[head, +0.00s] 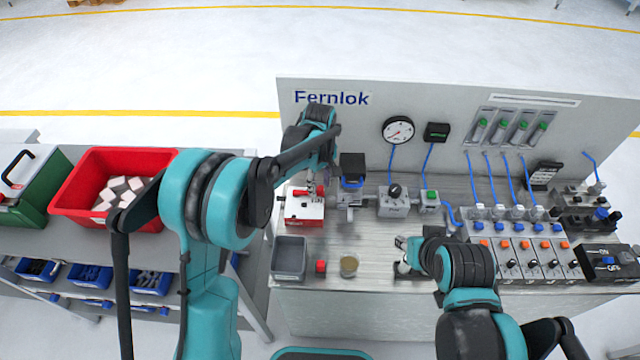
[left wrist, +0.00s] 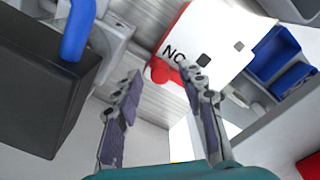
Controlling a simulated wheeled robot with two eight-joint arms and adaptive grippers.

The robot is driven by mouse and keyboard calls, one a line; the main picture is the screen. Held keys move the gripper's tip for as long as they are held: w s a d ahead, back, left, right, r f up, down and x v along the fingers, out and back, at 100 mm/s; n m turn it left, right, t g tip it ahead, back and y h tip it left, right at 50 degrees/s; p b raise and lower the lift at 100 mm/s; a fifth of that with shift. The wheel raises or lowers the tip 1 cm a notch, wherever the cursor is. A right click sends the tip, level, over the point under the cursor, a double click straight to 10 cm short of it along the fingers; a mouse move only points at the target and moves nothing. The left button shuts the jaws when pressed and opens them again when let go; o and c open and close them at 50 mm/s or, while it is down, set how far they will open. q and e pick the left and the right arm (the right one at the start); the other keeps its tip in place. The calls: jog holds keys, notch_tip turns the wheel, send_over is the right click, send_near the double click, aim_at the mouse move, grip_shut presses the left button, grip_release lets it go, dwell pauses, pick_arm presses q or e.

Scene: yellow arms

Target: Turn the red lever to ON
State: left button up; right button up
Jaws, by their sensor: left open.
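The red lever (head: 297,193) sits on top of a white box with a red front (head: 304,213) at the left of the bench. My left gripper (head: 311,187) is just above the box, pointing down. In the left wrist view its fingers (left wrist: 160,76) are spread, with the lever between and just beyond the tips. The right fingertip overlaps the lever; I cannot tell if they touch. My right gripper (head: 401,254) is low over the front of the bench; its jaws are unclear.
The back panel (head: 345,120) rises behind. A red bin (head: 90,205) is at left.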

aim_at(320, 187)
pick_arm(q)
notch_tip(320, 187, up, 12)
dwell(0.4)
dwell(1.9)
